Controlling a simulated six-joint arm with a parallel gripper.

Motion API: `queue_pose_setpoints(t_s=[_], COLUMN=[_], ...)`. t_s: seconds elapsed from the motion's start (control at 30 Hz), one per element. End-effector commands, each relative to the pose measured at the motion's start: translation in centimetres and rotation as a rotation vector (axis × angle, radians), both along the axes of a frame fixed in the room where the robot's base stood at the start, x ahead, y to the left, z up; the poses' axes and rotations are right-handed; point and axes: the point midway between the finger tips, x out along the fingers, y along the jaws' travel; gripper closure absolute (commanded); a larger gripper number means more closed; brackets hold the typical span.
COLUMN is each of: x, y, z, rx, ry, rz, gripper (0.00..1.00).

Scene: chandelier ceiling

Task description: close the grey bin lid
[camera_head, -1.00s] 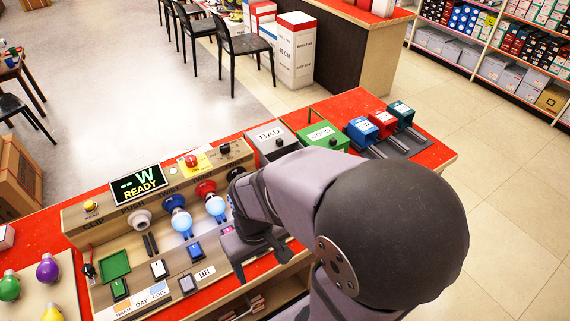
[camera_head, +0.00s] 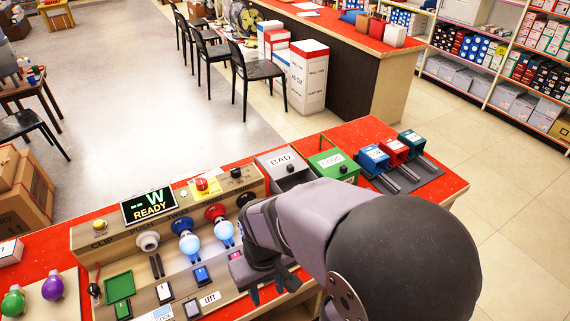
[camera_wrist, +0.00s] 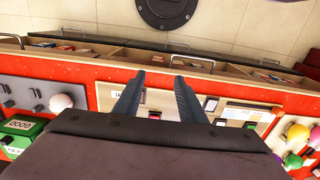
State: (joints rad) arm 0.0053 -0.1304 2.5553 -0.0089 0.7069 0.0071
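The grey bin (camera_head: 270,174) marked BAD stands on the red counter, left of the green bin (camera_head: 350,172). Its BAD label and a dark knob face up toward the camera; I cannot tell from this view whether its lid is fully down. My gripper (camera_head: 272,288) is in front of the console, well nearer than the grey bin. Its fingers point down and are apart with nothing between them, as the wrist view (camera_wrist: 160,78) also shows. The grey bin cannot be made out in the wrist view.
A console with a READY display (camera_head: 149,205), bulbs (camera_head: 190,245) and switches lies left of my gripper. Blue, red and green small boxes (camera_head: 393,150) stand right of the bins. In the wrist view, the green bin (camera_wrist: 18,130) is at the left edge.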

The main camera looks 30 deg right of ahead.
Motion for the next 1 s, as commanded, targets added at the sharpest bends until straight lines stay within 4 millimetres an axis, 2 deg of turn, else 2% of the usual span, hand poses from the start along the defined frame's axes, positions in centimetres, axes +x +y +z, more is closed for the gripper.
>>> queue_pose_setpoints(t_s=[0.07,0.17,0.27,0.5,0.6,0.7,0.8,1.0], x=[1.2,4.1,8.6,21.0,24.9,27.5,28.9,29.6], y=[-0.8,-2.8,-6.1,-16.7,-20.7,-23.8,-26.0,-27.9], z=[-0.2,-0.7,-1.1,-1.5,-1.6,-1.7,-1.9,-2.1], rx=[-0.014,-0.048,-0.097,-0.187,-0.187,-0.161,-0.118,-0.033], ry=[-0.028,-0.099,-0.213,-0.586,-0.739,-0.876,-0.988,-1.125], rz=[-0.011,-0.037,-0.067,-0.104,-0.094,-0.073,-0.049,-0.009], gripper=[0.64,0.64,0.64,0.64,0.64,0.64,0.64,0.64])
